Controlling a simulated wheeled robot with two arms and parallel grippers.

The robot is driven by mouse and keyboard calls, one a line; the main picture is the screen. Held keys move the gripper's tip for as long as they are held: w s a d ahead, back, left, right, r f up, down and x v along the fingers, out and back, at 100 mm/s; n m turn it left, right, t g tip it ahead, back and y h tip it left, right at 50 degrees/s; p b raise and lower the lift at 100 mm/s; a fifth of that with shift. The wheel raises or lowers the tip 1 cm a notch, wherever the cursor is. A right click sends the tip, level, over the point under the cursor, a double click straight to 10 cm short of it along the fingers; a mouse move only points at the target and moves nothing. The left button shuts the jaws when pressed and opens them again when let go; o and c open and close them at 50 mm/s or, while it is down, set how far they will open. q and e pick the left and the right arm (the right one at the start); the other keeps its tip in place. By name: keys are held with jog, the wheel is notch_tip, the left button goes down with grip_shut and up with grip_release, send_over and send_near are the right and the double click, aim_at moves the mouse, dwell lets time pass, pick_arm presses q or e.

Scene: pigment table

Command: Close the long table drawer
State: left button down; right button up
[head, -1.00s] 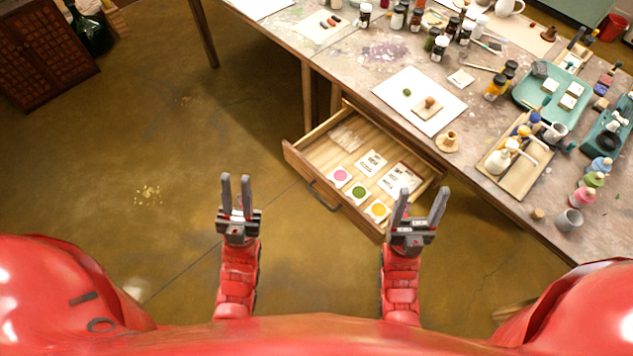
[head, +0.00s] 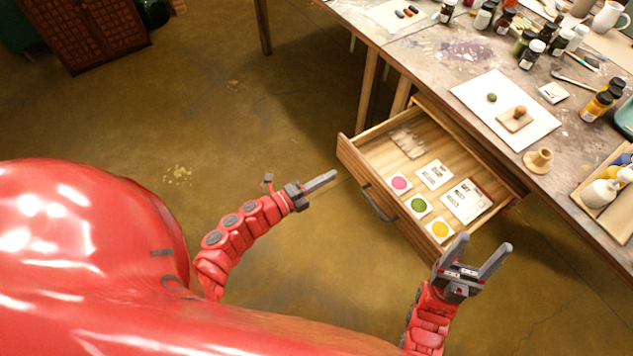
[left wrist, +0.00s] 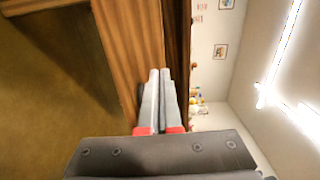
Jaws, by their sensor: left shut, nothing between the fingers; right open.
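The long table drawer (head: 385,207) is pulled out from under the worktable. Its wooden front has a dark bar handle (head: 378,203). My left gripper (head: 334,174) is shut and empty, its fingers pointing at the left end of the drawer front. The left wrist view shows the shut fingers (left wrist: 160,88) in front of the wooden drawer front (left wrist: 128,40); I cannot tell whether they touch it. My right gripper (head: 478,256) is open and empty beside the drawer's near right corner, in front of it in the head view.
Inside the drawer lie cards and colour swatches (head: 400,183). The worktable (head: 425,50) above holds a white sheet (head: 505,112), several bottles and a tray (head: 608,193). A dark wooden cabinet (head: 88,32) stands at the back left. The floor left of the drawer is clear.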

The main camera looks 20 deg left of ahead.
aim_at(359, 160)
pick_arm(q)
jog(key=x, duration=0.6)
jog(key=shift+w+d+r+p, duration=0.15)
jog(key=shift+d+p, duration=0.05)
jog(key=shift+p, duration=0.1)
jog(key=shift+w+d, duration=0.4)
jog(key=shift+w, duration=0.1)
